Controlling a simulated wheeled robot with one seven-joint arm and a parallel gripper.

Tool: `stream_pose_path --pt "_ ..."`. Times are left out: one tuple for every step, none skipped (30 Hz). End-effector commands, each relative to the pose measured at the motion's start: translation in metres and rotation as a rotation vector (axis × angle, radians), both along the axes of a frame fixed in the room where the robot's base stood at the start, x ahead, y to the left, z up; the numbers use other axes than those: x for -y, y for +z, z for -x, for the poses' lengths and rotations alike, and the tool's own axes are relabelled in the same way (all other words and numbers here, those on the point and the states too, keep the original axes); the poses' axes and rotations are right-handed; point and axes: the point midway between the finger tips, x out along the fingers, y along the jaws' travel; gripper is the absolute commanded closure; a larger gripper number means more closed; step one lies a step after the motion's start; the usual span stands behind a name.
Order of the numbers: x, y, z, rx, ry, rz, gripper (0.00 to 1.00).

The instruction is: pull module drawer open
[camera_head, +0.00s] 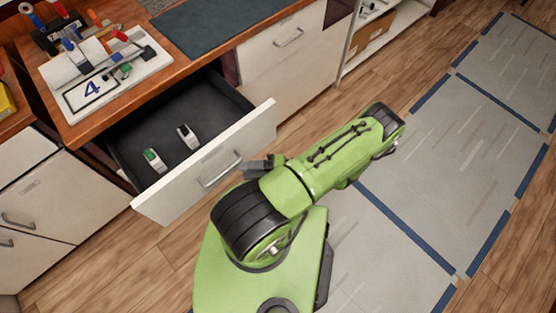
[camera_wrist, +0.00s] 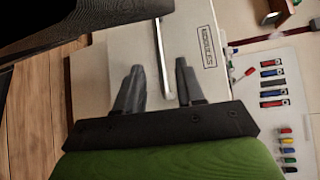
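The module drawer (camera_head: 213,167) stands pulled out of the wooden-topped cabinet, its white front facing me. Two small modules, one with a green part (camera_head: 153,159) and one white and dark (camera_head: 187,136), lie inside on the dark bottom. The drawer handle (camera_head: 220,169) is a thin metal bar on the front. In the wrist view, the drawer front carries a "MODULES" label (camera_wrist: 208,47) and the handle (camera_wrist: 162,58) runs between the lines of my two fingers. My gripper (camera_wrist: 159,82) is open, its fingers apart on either side of the handle with visible gaps. My gripper (camera_head: 257,165) is close to the front.
A white board (camera_head: 107,75) marked 4 with tools and small parts sits on the countertop above the drawer. A dark mat (camera_head: 225,22) lies to its right. Closed cabinets stand on both sides. Wooden floor and taped grey floor panels (camera_head: 480,85) lie clear at right.

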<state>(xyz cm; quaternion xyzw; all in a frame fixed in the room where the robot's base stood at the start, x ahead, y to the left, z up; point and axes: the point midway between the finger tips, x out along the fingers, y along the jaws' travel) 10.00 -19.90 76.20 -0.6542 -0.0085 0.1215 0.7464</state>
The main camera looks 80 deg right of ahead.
Motion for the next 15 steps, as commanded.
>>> stream_pose_path --pt "0.004 -0.003 0.015 -0.005 -0.004 0.007 0.62" --pt "0.006 -0.002 0.023 -0.005 -0.005 0.006 0.62" --pt "0.008 -0.001 0.034 -0.005 -0.005 0.007 0.62" --pt "0.009 0.000 0.043 -0.006 -0.004 0.006 0.62" --pt "0.011 0.001 0.050 -0.005 -0.005 0.006 0.62" --pt "0.012 0.003 0.059 -0.003 -0.005 0.006 0.62" --pt "0.013 0.004 0.066 -0.004 -0.004 0.004 0.62" --pt "0.014 0.005 0.071 -0.004 -0.004 0.005 0.62" --pt "0.016 0.006 0.077 -0.001 -0.003 0.005 0.62" --pt "0.017 0.007 0.081 -0.001 -0.003 0.005 0.62" --pt "0.017 0.009 0.084 -0.001 -0.002 0.003 0.62" --pt "0.018 0.010 0.087 -0.001 -0.002 0.002 0.62" --pt "0.018 0.011 0.089 0.000 -0.001 0.002 0.62" --pt "0.018 0.011 0.089 0.000 0.000 0.002 0.62" --pt "0.018 0.012 0.090 0.000 0.001 0.001 0.62"
